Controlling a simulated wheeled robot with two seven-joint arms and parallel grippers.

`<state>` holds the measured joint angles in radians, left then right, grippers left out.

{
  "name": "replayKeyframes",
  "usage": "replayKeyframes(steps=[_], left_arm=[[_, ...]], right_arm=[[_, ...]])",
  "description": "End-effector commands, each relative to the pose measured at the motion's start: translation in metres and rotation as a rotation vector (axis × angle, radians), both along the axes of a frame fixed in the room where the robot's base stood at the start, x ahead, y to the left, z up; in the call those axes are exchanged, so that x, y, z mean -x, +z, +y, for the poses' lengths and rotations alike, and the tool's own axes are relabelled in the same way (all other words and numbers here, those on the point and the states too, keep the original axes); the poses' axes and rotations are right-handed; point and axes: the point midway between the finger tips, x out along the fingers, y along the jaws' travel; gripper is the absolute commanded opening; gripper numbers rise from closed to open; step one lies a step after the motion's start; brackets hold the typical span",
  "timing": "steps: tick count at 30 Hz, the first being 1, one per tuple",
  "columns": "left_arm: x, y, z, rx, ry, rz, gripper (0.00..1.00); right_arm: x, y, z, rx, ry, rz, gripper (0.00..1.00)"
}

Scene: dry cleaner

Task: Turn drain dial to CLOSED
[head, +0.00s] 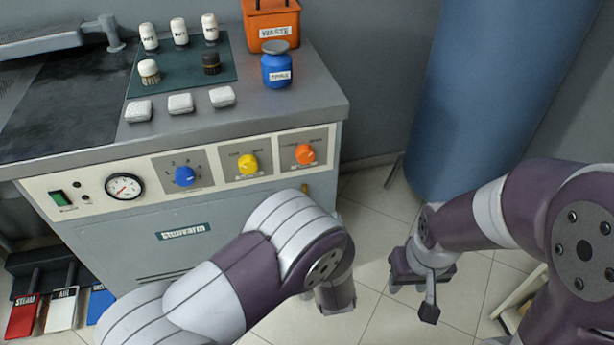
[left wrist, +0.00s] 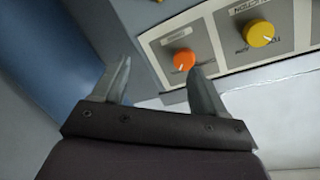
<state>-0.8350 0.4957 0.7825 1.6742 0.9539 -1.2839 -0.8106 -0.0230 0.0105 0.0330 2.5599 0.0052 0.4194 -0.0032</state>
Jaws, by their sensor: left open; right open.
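The control panel carries a blue dial (head: 185,176), a yellow dial (head: 247,164) and an orange dial (head: 305,154) at its right end. The labels are too small to tell which is the drain dial. In the left wrist view the orange dial (left wrist: 183,60) lies beyond the fingertips, near the right finger, and the yellow dial (left wrist: 259,33) is farther right. My left gripper (left wrist: 160,68) is open and empty, apart from the panel; in the head view its fingers are mostly hidden by my arm. My right gripper (head: 413,284) is open and empty over the floor.
On the counter stand an orange waste box (head: 271,24), a blue jar (head: 277,68), several small bottles and white blocks (head: 180,103). A blue cylinder (head: 465,110) stands to the right. Pedals (head: 62,308) lie at lower left. The floor between is clear.

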Motion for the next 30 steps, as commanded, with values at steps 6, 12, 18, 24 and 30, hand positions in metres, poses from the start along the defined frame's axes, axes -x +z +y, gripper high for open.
replayKeyframes(steps=[6,12,18,24,30], left_arm=[[-0.012,0.04,0.015,-0.15,0.065,-0.161,0.72],[-0.058,0.039,0.023,-0.15,0.067,-0.16,0.72],[-0.105,0.039,0.03,-0.149,0.063,-0.16,0.72],[-0.128,0.04,0.032,-0.148,0.06,-0.159,0.72],[-0.13,0.041,0.032,-0.148,0.059,-0.158,0.72]], right_arm=[[0.0,0.001,0.0,0.0,0.0,0.0,0.43],[0.0,-0.007,0.0,0.0,0.0,0.001,0.43],[0.0,-0.014,0.0,0.0,0.0,0.001,0.43],[0.0,-0.017,0.0,0.0,0.0,0.001,0.43],[0.0,-0.017,0.0,0.0,0.0,0.001,0.43]])
